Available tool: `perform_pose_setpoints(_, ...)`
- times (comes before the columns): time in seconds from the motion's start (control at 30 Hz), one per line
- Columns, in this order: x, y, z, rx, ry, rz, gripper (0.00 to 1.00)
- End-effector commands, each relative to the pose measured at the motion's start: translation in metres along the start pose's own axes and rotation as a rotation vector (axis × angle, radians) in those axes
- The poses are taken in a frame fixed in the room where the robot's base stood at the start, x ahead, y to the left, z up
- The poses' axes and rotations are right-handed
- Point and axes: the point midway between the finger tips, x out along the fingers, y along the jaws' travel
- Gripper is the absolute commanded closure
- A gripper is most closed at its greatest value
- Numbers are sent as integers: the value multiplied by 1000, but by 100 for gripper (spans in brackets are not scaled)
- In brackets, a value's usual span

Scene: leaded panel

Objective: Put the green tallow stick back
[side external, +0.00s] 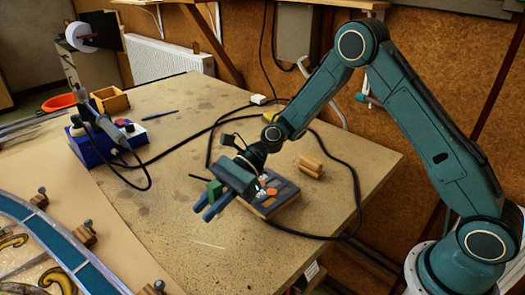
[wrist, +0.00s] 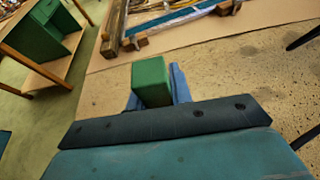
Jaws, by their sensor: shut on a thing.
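The green tallow stick (side external: 214,190) is between the blue fingers of my gripper (side external: 206,208), above the workbench in the side external view. In the wrist view the stick (wrist: 151,82) stands out as a green square-ended block, with the blue fingers (wrist: 155,98) on either side of it. My gripper is shut on it. A dark tray (side external: 266,208) with orange and white pieces lies on the bench just right of and partly behind my gripper. Part of the tray is hidden by my gripper.
Wooden blocks (side external: 311,167) lie beyond the tray. A black cable (side external: 358,190) loops around the tray. A blue soldering station (side external: 84,150) stands at the back left, near a wooden box (side external: 109,99). The leaded panel (side external: 50,238) lies at the left.

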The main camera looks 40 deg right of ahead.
Motion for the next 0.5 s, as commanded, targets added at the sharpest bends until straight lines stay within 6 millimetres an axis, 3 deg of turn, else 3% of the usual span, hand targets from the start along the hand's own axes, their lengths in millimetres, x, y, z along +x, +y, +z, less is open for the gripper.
perform_pose_setpoints(0.3, 13, 0, -30, 3, 0, 0, 100)
perform_pose_setpoints(0.5, 15, 0, -36, 0, 0, 0, 100)
